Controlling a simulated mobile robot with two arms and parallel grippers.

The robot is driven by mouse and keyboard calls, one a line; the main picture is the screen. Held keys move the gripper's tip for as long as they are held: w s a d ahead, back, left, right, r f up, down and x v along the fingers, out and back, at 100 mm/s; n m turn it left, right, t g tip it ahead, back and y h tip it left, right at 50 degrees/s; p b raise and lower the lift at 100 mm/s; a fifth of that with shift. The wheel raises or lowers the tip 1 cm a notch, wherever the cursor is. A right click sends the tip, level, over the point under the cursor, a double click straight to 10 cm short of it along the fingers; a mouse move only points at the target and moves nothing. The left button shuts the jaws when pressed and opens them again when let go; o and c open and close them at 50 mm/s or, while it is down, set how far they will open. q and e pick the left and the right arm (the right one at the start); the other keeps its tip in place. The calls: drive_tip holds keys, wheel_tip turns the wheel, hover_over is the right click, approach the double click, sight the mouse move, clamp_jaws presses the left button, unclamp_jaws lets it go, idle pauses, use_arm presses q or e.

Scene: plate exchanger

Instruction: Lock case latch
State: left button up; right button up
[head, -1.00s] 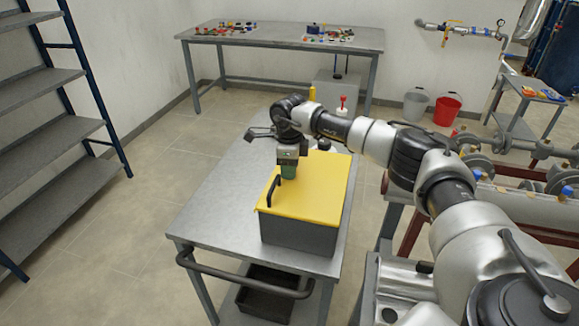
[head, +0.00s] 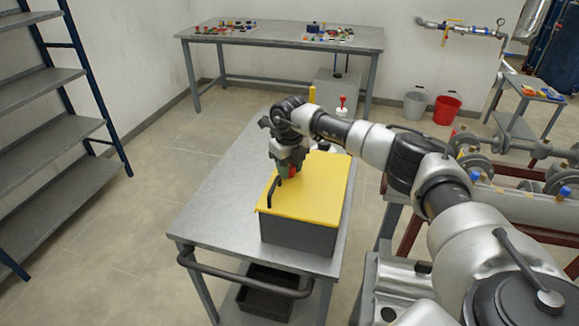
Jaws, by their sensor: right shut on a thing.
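A grey case with a yellow lid (head: 318,195) stands on the metal cart (head: 215,215), and its lid is down. The latch itself is hidden behind the gripper or too small to make out. My left gripper is not in view.
A dark tray (head: 262,293) sits on the cart's lower shelf. A metal shelf rack (head: 60,130) stands at the left. A workbench (head: 280,38) with small parts is at the back. Pipework (head: 510,180) stands at the right. The cart top left of the case is clear.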

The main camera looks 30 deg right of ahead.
sight(290, 165)
drive_tip(key=shift+r+m, duration=0.1)
drive_tip(key=shift+m, duration=0.2)
idle(0.4)
drive_tip(key=o, duration=0.9)
drive_tip(key=shift+w+d+r+p, duration=0.1)
drive_tip(key=shift+r+p, duration=0.45)
wheel_tip(290, 165, up, 7)
drive_tip(key=p, duration=0.4)
drive_tip(key=shift+p, duration=0.3)
drive_tip(key=shift+f, duration=0.1)
